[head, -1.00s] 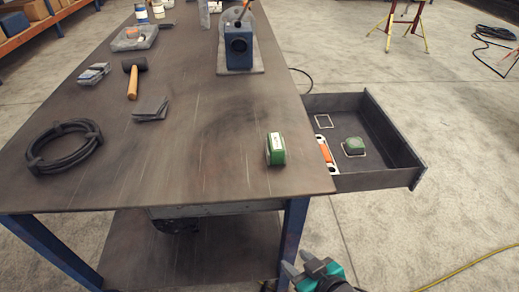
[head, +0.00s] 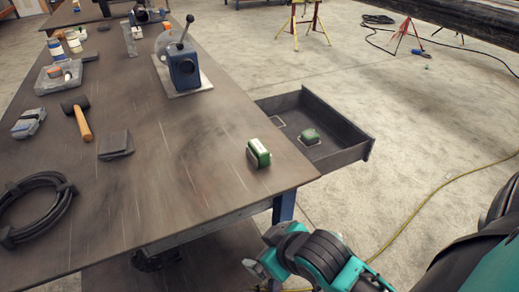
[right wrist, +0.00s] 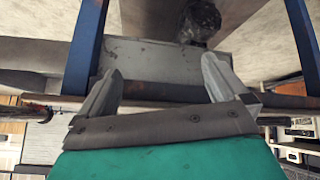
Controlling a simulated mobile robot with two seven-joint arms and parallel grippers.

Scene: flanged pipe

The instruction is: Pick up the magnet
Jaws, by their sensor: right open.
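No object in view can be told for certain as the magnet. A small green block with a pale top (head: 258,153) stands on the table near its right front corner. My right gripper (head: 262,257) is low in front of the table's right corner, below the tabletop and apart from both green things. In the right wrist view its two fingers (right wrist: 160,68) are spread with nothing between them. My left gripper is out of view.
The workbench (head: 180,190) holds a blue vise-like device (head: 184,68), a mallet (head: 80,119), a coiled black hose (head: 38,205) and a clear bin (head: 65,76). A dark pipe (head: 455,22) spans the upper right. A yellow cable (head: 430,197) lies on the floor.

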